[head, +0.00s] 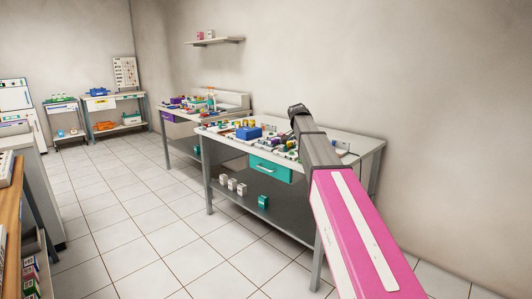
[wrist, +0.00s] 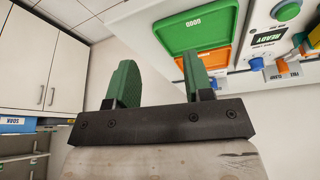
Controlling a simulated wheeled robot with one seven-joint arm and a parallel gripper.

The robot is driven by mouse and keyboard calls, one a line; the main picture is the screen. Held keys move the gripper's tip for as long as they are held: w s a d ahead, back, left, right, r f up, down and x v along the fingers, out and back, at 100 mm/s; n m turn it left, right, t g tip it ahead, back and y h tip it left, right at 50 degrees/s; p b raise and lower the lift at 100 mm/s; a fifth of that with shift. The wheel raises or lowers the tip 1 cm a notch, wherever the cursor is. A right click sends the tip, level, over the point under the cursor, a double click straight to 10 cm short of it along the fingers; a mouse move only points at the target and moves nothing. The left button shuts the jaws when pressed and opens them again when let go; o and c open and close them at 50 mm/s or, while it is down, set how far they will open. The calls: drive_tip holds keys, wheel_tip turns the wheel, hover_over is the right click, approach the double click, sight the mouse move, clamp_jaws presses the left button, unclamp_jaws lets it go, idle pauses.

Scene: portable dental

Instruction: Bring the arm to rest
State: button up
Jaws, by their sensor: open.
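My arm (head: 345,225) shows in the head view, with a pink link at the lower right and a dark grey section reaching up in front of the near workbench. The gripper itself cannot be made out there. In the wrist view my gripper (wrist: 158,68) has two green fingers set wide apart, with nothing held between them. It is open. Behind the right finger is a white panel with a green tray (wrist: 196,24) marked GOOD, upside down in the picture. The distance between finger and tray cannot be told.
The near workbench (head: 365,142) holds a blue bin (head: 248,132) and many small items, with a teal drawer (head: 270,169) below. A second bench stands beyond it. The wrist view shows white cabinets (wrist: 48,65) and a READY sign (wrist: 270,37). Tiled floor (head: 140,235) lies open at left.

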drive_tip(key=s+f+n+g+y, duration=0.2)
drive_tip(key=s+f+n, duration=0.9)
drive_tip(key=s+f, duration=2.2)
wheel_tip(320, 180, down, 2)
drive_tip(key=shift+s+f+n+y, duration=0.1)
drive_tip(key=shift+s+n+y, duration=0.3)
drive_tip(key=shift+y, duration=0.5)
